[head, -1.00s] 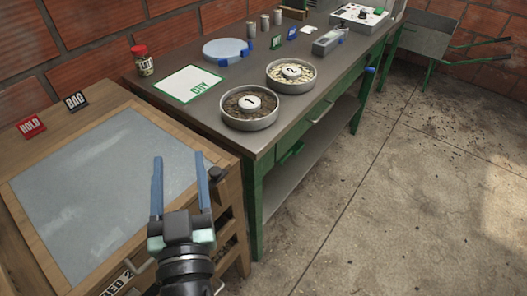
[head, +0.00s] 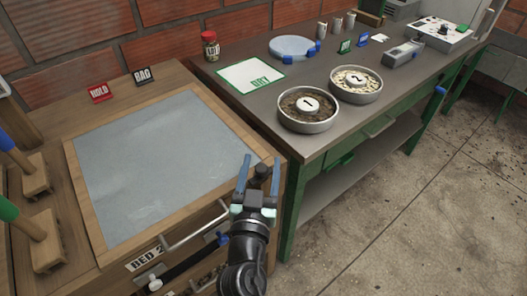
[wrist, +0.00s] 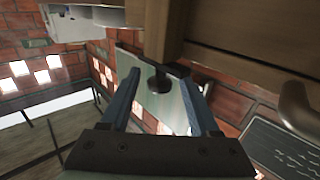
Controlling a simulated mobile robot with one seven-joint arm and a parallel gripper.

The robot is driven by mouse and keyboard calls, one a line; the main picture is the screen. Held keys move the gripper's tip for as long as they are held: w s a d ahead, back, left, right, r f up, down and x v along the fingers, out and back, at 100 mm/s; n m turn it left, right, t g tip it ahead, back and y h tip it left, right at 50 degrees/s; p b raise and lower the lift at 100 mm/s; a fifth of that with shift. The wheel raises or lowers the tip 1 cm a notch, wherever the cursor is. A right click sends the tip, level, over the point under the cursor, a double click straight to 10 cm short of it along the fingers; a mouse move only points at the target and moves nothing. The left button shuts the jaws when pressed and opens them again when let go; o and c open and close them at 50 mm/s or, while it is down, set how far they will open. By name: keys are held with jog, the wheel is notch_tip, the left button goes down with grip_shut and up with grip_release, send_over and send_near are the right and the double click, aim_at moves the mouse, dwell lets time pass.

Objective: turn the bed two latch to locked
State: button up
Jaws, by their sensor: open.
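The bed two box (head: 86,205) is wooden with a grey top panel, and its BED 2 label (head: 145,258) is on the front. A black knob (head: 262,172), apparently the latch, is at its right corner. It also shows in the wrist view as a dark knob (wrist: 160,80) on a short black bar. My gripper (head: 259,172) is open, its two blue fingers on either side of the knob in the picture. The wrist view also shows the knob between the open fingers. I cannot tell whether they touch it. Nothing is held.
A metal handle (head: 195,228) and a blue-ended black bar (head: 188,262) are on the box front, left of my gripper. The workbench (head: 225,95) stands just beyond, carrying tray one (head: 306,124) and tray two (head: 356,97). Concrete floor (head: 400,205) is open at the right.

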jog(key=shift+w+d, duration=0.15)
jog(key=shift+w, duration=0.55)
jog(key=shift+w+d, duration=0.1)
jog(key=shift+w, duration=0.6)
grip_shut()
